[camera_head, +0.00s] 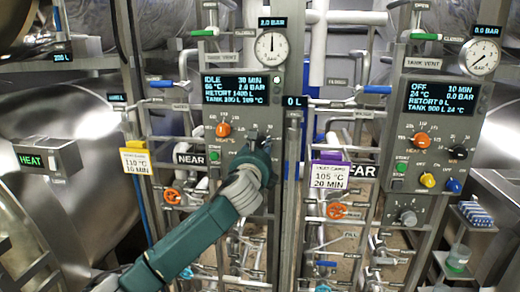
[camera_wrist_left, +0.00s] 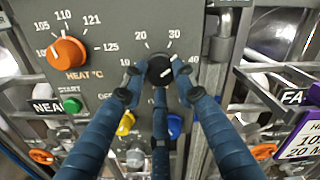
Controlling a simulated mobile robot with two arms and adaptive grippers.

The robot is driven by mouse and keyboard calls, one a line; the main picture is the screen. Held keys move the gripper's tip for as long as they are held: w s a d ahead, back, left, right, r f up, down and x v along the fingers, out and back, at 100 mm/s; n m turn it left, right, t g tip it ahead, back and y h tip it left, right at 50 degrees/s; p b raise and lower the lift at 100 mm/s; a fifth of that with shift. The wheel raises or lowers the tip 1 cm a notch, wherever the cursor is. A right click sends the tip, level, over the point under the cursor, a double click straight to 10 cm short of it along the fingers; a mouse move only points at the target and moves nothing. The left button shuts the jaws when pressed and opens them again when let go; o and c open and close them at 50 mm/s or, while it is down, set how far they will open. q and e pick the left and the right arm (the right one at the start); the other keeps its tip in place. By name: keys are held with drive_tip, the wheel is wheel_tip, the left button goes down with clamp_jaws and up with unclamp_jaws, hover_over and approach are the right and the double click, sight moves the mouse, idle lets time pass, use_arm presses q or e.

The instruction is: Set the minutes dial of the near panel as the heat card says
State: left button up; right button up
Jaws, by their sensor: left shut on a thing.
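The near panel (camera_head: 270,105) carries the NEAR sign (camera_head: 190,158); its display (camera_head: 243,89) reads IDLE, 30 MIN. The yellow heat card (camera_head: 135,161) to its left reads 110 °C, 10 MIN. My left gripper (camera_wrist_left: 157,78) is shut on this dial, with fingers on both sides. In the head view, my left gripper (camera_head: 256,142) hides the dial. My right gripper is not in view.
An orange heat dial (camera_wrist_left: 67,52) and a green start button (camera_wrist_left: 72,105) sit left of the minutes dial. Yellow (camera_wrist_left: 126,123) and blue (camera_wrist_left: 174,126) knobs lie below, close to my fingers. The far panel (camera_head: 430,125) stands to the right, beside a purple-topped card (camera_head: 328,176).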

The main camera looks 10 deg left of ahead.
use_arm(q)
drive_tip(key=n, duration=0.2)
drive_tip(key=n+b, duration=0.1)
drive_tip(key=n, duration=0.3)
drive_tip(key=shift+d+f+n+b, duration=0.1)
drive_tip(key=shift+f+n+b, duration=0.2)
drive_tip(key=shift+b, duration=0.05)
drive_tip(key=n+b, duration=0.1)
drive_tip(key=n, duration=0.2)
drive_tip(key=shift+n, duration=0.3)
drive_tip(key=n+b, duration=0.1)
drive_tip(key=n, duration=0.2)
drive_tip(key=shift+n, duration=0.3)
drive_tip(key=n+b, duration=0.1)
drive_tip(key=n, duration=0.2)
drive_tip(key=shift+n, duration=0.3)
drive_tip(key=n+b, duration=0.1)
drive_tip(key=n, duration=0.2)
drive_tip(key=shift+n, duration=0.3)
drive_tip(key=n, duration=0.3)
drive_tip(key=shift+r+b, duration=0.15)
drive_tip(key=shift+b, duration=0.25)
drive_tip(key=shift+n, duration=1.7)
drive_tip(key=shift+r, duration=0.1)
